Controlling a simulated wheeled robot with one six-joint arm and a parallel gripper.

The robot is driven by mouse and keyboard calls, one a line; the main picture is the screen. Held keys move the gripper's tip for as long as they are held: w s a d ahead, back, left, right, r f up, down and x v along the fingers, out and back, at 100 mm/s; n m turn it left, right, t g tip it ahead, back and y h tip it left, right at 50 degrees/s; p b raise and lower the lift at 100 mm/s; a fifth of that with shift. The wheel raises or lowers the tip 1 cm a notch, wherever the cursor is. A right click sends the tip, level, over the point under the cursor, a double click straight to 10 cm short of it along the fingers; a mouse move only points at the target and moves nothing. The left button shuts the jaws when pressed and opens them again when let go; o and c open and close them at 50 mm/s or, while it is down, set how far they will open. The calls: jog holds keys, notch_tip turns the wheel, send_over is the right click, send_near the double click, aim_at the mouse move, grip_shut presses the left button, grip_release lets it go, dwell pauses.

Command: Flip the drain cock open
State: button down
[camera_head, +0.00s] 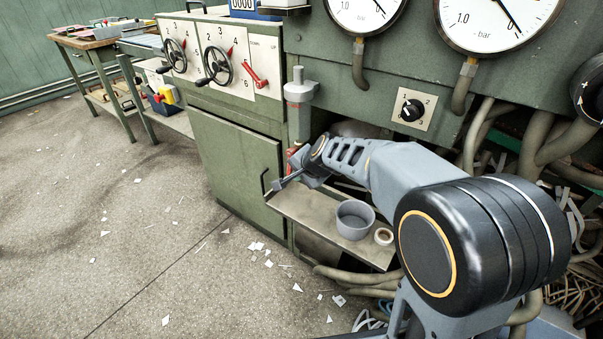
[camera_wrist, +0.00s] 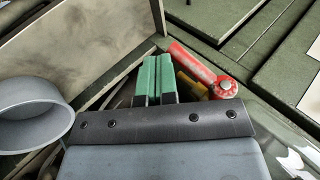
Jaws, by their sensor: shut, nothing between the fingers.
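The drain cock shows in the wrist view as a red lever (camera_wrist: 194,62) with a round red hub at its right end. A brass-coloured part (camera_wrist: 190,86) lies just below it. In the head view only a little red (camera_head: 291,156) shows, under the grey cylinder and behind my wrist. My gripper (camera_head: 279,184) is shut and empty, above the metal tray's left end. In the wrist view its green finger pads (camera_wrist: 154,62) are together, just left of the red lever. I cannot tell whether they touch it. The brass part is partly hidden by my gripper.
A metal tray (camera_head: 310,217) holds a grey cup (camera_head: 355,219) and a tape roll (camera_head: 384,236), right of my gripper. A grey upright cylinder (camera_head: 299,100) stands above the cock. A green cabinet door (camera_head: 235,162) is at left. Hoses (camera_head: 545,150) crowd the right.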

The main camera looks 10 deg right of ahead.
jog(key=shift+w+a+f, duration=0.25)
jog(key=shift+w+f, duration=0.05)
dwell(0.4)
dwell(0.3)
